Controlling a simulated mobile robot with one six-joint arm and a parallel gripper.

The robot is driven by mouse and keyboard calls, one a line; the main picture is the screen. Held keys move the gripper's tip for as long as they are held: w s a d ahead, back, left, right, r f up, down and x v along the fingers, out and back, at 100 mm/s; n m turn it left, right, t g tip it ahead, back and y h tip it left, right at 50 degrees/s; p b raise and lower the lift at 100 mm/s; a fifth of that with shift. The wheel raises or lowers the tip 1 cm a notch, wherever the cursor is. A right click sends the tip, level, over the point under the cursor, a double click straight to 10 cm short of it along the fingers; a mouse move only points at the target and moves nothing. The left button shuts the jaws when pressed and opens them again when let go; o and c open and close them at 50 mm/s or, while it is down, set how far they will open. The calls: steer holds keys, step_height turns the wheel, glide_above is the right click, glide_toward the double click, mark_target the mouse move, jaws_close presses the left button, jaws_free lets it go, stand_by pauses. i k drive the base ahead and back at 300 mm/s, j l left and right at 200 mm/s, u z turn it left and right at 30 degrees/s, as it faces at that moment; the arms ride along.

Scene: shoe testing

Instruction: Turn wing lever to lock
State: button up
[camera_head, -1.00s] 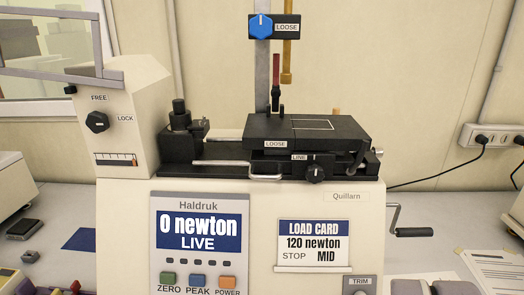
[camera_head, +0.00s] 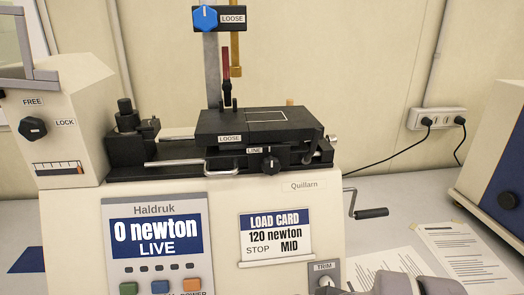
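A black wing-like knob (camera_head: 33,128) sits on the cream housing at the left of the test machine. FREE is printed above it and LOCK to its upper right; it is the only control I see marked LOCK. I cannot tell clearly which label it points to. A black carriage block (camera_head: 215,126) in the middle carries a LOOSE label. A dark lever (camera_head: 314,146) hangs at the block's right end. My gripper's fingers are not in view; grey rounded shapes at the bottom right edge may be part of my arm. Nothing touches the knob.
A blue knob (camera_head: 206,18) marked LOOSE is on the post above. A crank handle (camera_head: 371,213) juts out at the right. The display (camera_head: 156,237) reads 0 newton LIVE. Papers (camera_head: 462,255) lie on the bench.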

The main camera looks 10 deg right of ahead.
mark_target(306, 158)
steer(key=k+l+u, duration=0.1)
steer(key=l, duration=0.3)
steer(key=k+l+u, duration=0.1)
steer(key=k+l, duration=0.15)
steer(key=l, duration=0.15)
steer(key=k+l+u, duration=0.15)
steer(key=l, duration=0.25)
steer(key=k+l+u, duration=0.1)
steer(key=k+l, duration=0.15)
steer(key=l, duration=0.15)
